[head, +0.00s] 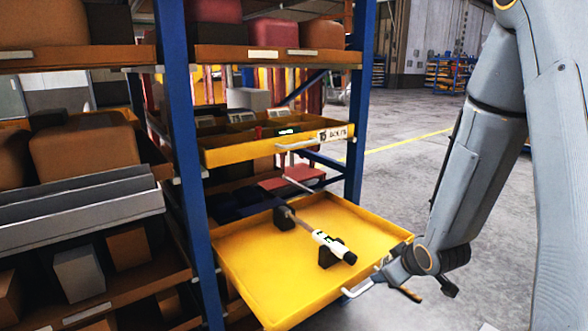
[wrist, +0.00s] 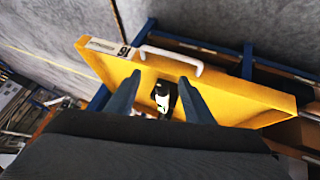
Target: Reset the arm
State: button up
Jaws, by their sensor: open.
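My gripper (head: 402,275) is at the end of my arm, by the front right corner of the pulled-out lower yellow drawer (head: 240,270). In the wrist view its two dark fingers stand apart, open, with nothing held between the fingertips (wrist: 160,80). A long tool (head: 322,240) with a metal shaft, white section and black end lies on two black supports in that drawer. Its black and white end (wrist: 162,97) shows beyond the gap between my fingers, apart from them as far as I can tell.
The lower drawer's pale handle (head: 360,289) juts from its front; it also shows in the wrist view (wrist: 170,59). An upper yellow drawer (head: 235,151) holds grey bins. A blue rack post (head: 183,150) stands left. Open concrete floor (head: 400,165) lies behind and to the right.

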jog(key=s+a+r+m+g+p, duration=0.2)
jog(key=s+a+r+m+g, duration=0.1)
jog(key=s, duration=0.8)
jog(key=s+a+r+m+g+h+p, duration=0.1)
jog(key=s+a+r+m+g, duration=0.2)
jog(key=s, duration=0.9)
notch_tip(320, 180, up, 5)
jog(key=shift+f+m+g+p, duration=0.1)
jog(key=shift+m+g+p, duration=0.25)
jog(key=shift+g, duration=0.75)
jog(key=shift+s, duration=0.1)
